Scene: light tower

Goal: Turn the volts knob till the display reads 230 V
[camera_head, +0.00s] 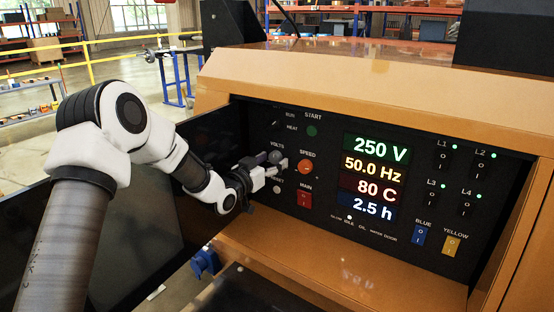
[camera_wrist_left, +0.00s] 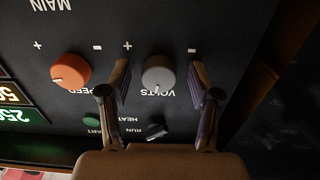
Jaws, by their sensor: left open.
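The grey volts knob (camera_wrist_left: 158,73) is on the dark control panel, between the two fingers of my open left gripper (camera_wrist_left: 160,85) in the left wrist view. Gaps show between the knob and both fingers there. In the head view my left gripper (camera_head: 272,168) is at the left of the panel, over the volts area, and the knob (camera_head: 275,157) is partly hidden by it. The display (camera_head: 375,149) reads 250 V in green on its top line. My right gripper is not in view.
The orange speed knob (camera_head: 306,166) is close beside the volts knob. A red main switch (camera_head: 304,198) sits below it. Blue (camera_head: 420,238) and yellow (camera_head: 451,245) switches are at the lower right. The orange housing (camera_head: 390,85) frames the recessed panel.

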